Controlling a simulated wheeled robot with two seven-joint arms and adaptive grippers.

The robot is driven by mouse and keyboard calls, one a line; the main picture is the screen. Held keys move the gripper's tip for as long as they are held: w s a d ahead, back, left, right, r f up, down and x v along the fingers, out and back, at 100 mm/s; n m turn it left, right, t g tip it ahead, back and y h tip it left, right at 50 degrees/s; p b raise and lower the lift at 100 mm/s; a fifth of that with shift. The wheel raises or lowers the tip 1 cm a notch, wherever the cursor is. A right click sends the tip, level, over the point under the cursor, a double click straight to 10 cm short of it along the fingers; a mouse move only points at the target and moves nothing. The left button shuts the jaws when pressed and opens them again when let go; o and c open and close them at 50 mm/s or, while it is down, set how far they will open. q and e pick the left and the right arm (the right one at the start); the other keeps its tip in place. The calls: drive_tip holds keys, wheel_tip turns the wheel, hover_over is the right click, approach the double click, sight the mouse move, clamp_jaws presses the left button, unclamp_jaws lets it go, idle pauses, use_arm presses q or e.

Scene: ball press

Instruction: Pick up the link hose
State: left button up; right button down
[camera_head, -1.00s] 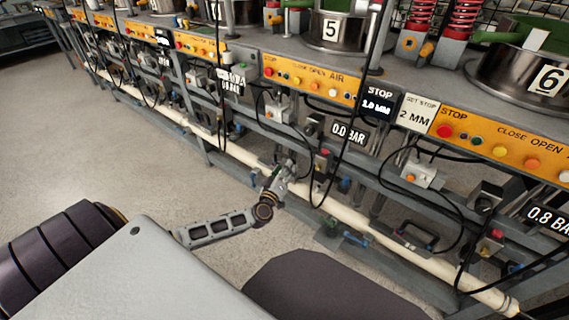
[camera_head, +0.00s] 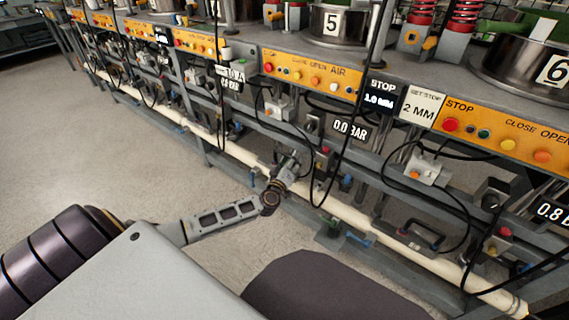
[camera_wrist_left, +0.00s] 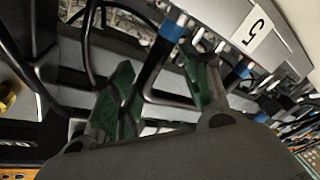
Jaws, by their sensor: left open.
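In the left wrist view, a black link hose (camera_wrist_left: 152,64) with blue collars at its two ends bends in a U shape. My left gripper (camera_wrist_left: 163,60) is open, and its green-padded fingers stand on either side of one leg of the hose. I cannot tell whether either pad touches it. In the head view, my left gripper (camera_head: 290,160) is at the frame under station 5, beside the long cream pipe. The hose at the gripper cannot be made out there. My right gripper is not in view.
Loose black cables hang around the gripper. The cream pipe (camera_head: 350,215) runs low along the machine. An orange button panel (camera_head: 312,80) and a 0.0 BAR display (camera_head: 350,130) are above. Another dark handle-shaped hose (camera_head: 420,236) lies to the right. The floor at left is clear.

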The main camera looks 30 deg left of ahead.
use_arm(q)
drive_tip(key=shift+w, duration=0.1)
idle(0.4)
clamp_jaws()
